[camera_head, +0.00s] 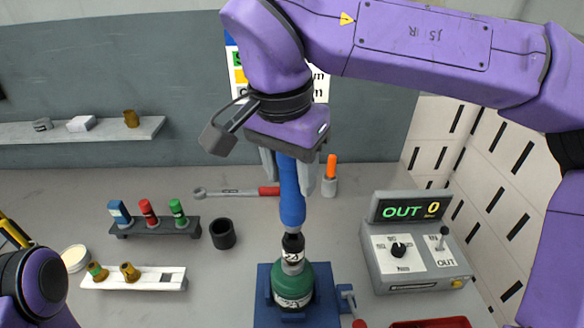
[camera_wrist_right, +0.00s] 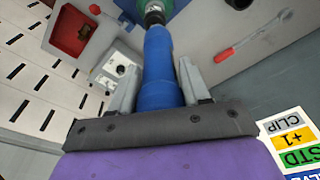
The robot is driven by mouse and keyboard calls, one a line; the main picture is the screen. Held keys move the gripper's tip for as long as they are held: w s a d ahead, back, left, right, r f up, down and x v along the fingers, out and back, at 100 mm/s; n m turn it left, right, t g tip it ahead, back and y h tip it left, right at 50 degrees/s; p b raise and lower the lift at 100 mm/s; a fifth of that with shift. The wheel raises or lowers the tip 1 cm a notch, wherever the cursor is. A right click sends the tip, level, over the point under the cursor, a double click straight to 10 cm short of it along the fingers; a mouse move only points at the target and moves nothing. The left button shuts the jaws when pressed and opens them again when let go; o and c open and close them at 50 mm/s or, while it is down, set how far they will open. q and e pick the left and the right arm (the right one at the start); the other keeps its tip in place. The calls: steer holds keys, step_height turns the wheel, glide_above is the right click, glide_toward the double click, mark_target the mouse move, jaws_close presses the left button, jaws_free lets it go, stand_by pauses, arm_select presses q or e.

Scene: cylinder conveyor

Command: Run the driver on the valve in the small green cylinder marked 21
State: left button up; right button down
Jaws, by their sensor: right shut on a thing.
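The small green cylinder (camera_head: 293,285) stands upright in a blue holder (camera_head: 264,300) at the front middle of the bench. Its label is only partly readable. My right gripper (camera_head: 297,175) is shut on the blue driver (camera_head: 291,205) and holds it upright over the cylinder. The driver's dark lower end (camera_head: 293,243) sits at the valve on the cylinder top, so the valve is mostly hidden. The right wrist view shows the driver (camera_wrist_right: 160,70) between both fingers, with the green cylinder (camera_wrist_right: 155,5) past its tip. My left gripper is not in view; part of my left arm shows at lower left.
A control box (camera_head: 410,250) reading OUT 0 stands right of the holder. A black cup (camera_head: 222,233), a rack (camera_head: 160,228) of coloured pieces and a white tray (camera_head: 135,278) are left.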

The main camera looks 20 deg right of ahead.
steer(key=shift+s+f, duration=0.1)
steer(key=shift+s, duration=0.45)
steer(key=shift+w+f, duration=0.1)
steer(key=shift+w, duration=0.2)
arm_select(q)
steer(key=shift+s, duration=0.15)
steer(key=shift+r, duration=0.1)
arm_select(e)
steer(key=shift+s, duration=0.1)
steer(key=shift+s+p, duration=0.15)
steer(key=shift+p, duration=0.15)
arm_select(q)
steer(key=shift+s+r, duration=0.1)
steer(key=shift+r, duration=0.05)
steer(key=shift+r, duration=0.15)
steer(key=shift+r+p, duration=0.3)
steer(key=shift+p, duration=0.1)
